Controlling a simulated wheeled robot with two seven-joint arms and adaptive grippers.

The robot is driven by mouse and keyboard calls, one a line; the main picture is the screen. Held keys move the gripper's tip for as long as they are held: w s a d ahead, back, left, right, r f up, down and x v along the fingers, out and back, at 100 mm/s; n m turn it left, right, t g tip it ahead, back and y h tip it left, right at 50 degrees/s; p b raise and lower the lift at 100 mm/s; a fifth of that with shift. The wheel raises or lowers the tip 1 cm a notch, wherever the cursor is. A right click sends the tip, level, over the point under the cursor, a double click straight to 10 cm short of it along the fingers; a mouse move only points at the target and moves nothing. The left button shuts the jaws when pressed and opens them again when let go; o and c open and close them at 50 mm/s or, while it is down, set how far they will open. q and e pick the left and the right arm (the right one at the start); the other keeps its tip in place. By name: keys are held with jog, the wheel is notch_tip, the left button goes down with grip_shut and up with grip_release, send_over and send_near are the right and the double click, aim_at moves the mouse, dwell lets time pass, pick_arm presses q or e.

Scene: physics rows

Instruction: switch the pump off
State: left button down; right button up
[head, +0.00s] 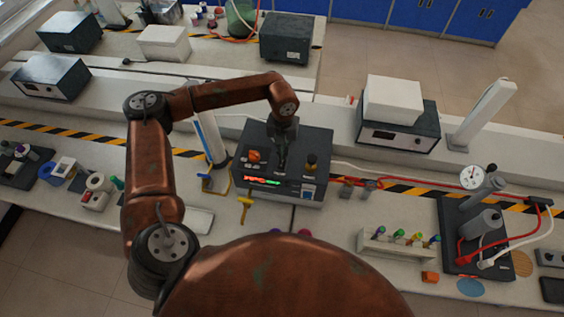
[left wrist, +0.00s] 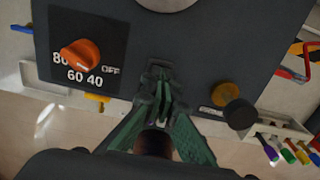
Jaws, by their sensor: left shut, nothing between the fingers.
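A dark box (head: 318,143) with a lit red and green display (head: 262,181) stands on the bench in the middle of the head view. An orange knob (head: 254,155) is on its top at the left. In the left wrist view the orange knob (left wrist: 81,54) sits on a dial plate (left wrist: 112,84) marked 80, 60, 40 and OFF. I cannot tell which mark it points at. My left gripper (head: 281,168) is over the box, right of the knob and apart from it. Its green-sided fingers (left wrist: 160,88) are shut and empty. My right gripper is not in view.
A black-topped post (head: 311,160) rises at the box's right; its dark cap also shows in the left wrist view (left wrist: 240,114). A yellow T-shaped piece (head: 245,206) lies in front. A tube rack (head: 398,246) and a gauge unit with hoses (head: 485,220) stand right.

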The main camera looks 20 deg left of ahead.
pick_arm(q)
jog(key=shift+r+p, duration=1)
jog(key=shift+r, duration=1.55)
